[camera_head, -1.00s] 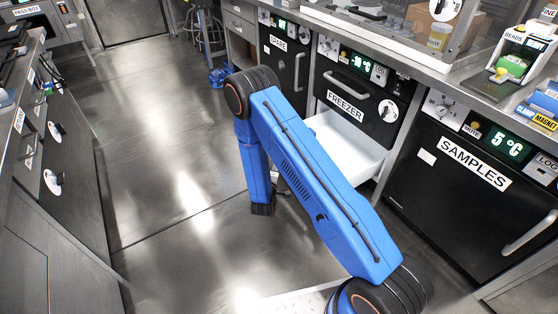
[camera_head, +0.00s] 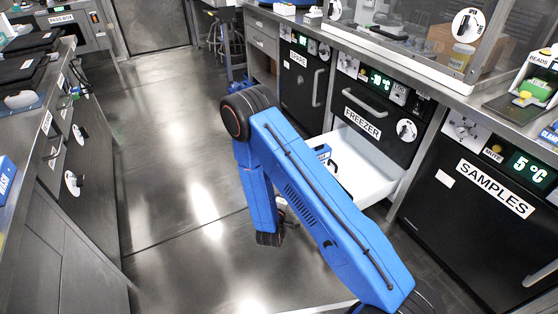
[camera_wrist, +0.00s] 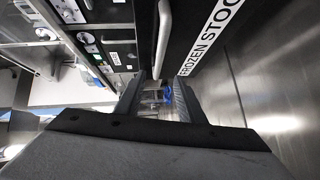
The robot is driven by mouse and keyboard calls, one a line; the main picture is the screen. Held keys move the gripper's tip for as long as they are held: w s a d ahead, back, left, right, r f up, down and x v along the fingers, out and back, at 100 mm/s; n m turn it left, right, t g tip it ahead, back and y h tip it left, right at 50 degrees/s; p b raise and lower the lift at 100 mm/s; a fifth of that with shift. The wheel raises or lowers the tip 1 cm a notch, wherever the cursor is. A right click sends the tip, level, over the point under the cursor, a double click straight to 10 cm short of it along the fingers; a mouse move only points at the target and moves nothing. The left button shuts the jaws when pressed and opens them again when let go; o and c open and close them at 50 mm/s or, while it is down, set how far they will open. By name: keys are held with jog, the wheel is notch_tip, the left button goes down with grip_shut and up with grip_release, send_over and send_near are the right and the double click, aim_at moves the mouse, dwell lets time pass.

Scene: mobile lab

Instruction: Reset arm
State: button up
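My blue arm (camera_head: 320,200) stretches across the head view, bent at its elbow, with its forearm hanging down. My gripper is mostly hidden behind the arm there. In the wrist view, my gripper (camera_wrist: 157,98) has its two dark fingers apart. A bar handle on the black "FROZEN STOCK" drawer front (camera_wrist: 205,35) lines up with the gap between the fingers. I cannot tell whether they touch. A blue object (camera_wrist: 167,95) shows beyond the gap, and nothing is clearly gripped.
The white freezer drawer (camera_head: 370,178) is pulled out right of my arm, with a blue item (camera_head: 321,152) inside. The samples fridge (camera_head: 480,215) stands at right. A left counter (camera_head: 30,120) bounds the aisle; the floor (camera_head: 180,170) between is clear.

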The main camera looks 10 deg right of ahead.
jog(key=shift+r, duration=0.1)
jog(key=w+r+m+g+y, duration=0.2)
jog(key=r+m, duration=0.1)
jog(key=r, duration=0.4)
jog(key=w+r+m+g+y, duration=0.1)
jog(key=w+r+m+y, duration=0.15)
jog(key=r, duration=0.45)
jog(key=s+r+m+g+y, duration=0.1)
jog(key=s+r+y, duration=0.15)
jog(key=r, duration=0.55)
jog(key=s+r+m+g+y, duration=0.1)
jog(key=s+r, duration=0.3)
jog(key=r, duration=0.4)
jog(key=s+d+r+m+g, duration=0.1)
jog(key=s+d+r, duration=0.3)
jog(key=s, duration=0.5)
jog(key=s+d+r+g, duration=0.2)
jog(key=s+r, duration=0.5)
jog(key=s, duration=0.2)
jog(key=s+d+r+m+g, duration=0.1)
jog(key=s+d, duration=0.2)
jog(key=s, duration=0.7)
jog(key=s+d+r+m+g+h, duration=0.1)
jog(key=s+d, duration=0.3)
jog(key=s, duration=0.6)
jog(key=shift+d+r+m, duration=0.15)
jog(key=shift+r+m, duration=0.2)
jog(key=shift+m, duration=0.2)
